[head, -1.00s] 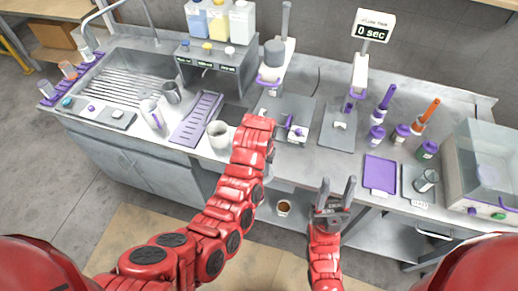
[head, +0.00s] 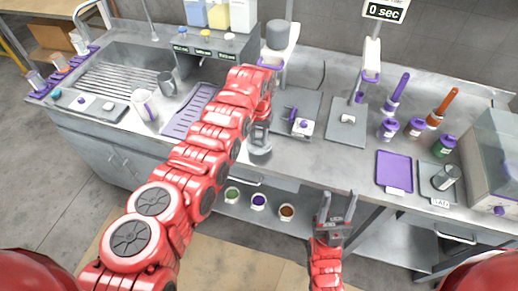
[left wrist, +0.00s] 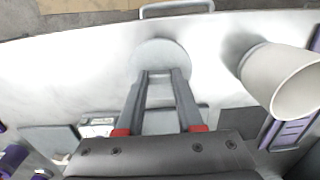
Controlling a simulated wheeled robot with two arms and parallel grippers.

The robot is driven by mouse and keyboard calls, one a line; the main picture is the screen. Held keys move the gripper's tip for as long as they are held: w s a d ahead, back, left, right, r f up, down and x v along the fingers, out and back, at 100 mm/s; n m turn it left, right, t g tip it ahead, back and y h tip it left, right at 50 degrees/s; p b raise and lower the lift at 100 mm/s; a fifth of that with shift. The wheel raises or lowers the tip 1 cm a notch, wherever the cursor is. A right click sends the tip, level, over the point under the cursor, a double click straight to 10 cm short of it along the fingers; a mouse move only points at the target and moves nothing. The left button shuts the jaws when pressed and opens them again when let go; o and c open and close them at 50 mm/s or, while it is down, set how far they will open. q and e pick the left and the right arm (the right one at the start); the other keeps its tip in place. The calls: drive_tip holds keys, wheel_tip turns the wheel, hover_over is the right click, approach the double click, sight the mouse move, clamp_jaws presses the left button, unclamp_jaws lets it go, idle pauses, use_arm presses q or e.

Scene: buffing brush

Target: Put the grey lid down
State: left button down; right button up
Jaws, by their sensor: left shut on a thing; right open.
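My left gripper (head: 261,128) points down over the front part of the counter (head: 300,170), its fingers close together on the grey lid (head: 260,151). In the left wrist view the lid is a pale round disc (left wrist: 160,53) at the fingertips (left wrist: 161,76). It is at or just above the counter near the front edge; I cannot tell whether it touches. My right gripper (head: 337,208) is open and empty, in front of the counter.
A white mug (left wrist: 285,82) stands beside the lid in the left wrist view; my left arm hides it in the head view. A purple tray (head: 395,170) lies to the right. Counter right of the lid is clear.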

sight(259, 142)
use_arm(q)
drive_tip(key=shift+w+b, duration=0.15)
drive_tip(key=shift+b, duration=0.25)
drive_tip(key=w+b, duration=0.1)
drive_tip(key=b, duration=0.4)
drive_tip(key=shift+d+f, duration=0.1)
drive_tip(key=shift+f, duration=0.25)
wheel_tip(259, 142, down, 3)
drive_tip(key=shift+r+b, duration=0.1)
drive_tip(key=shift+b, duration=0.55)
drive_tip(key=shift+r, duration=0.15)
drive_tip(key=shift+s, duration=0.1)
drive_tip(key=c, duration=1)
unclamp_jaws()
drive_tip(key=shift+f, duration=0.2)
drive_tip(key=o, duration=0.5)
drive_tip(key=shift+c, duration=0.2)
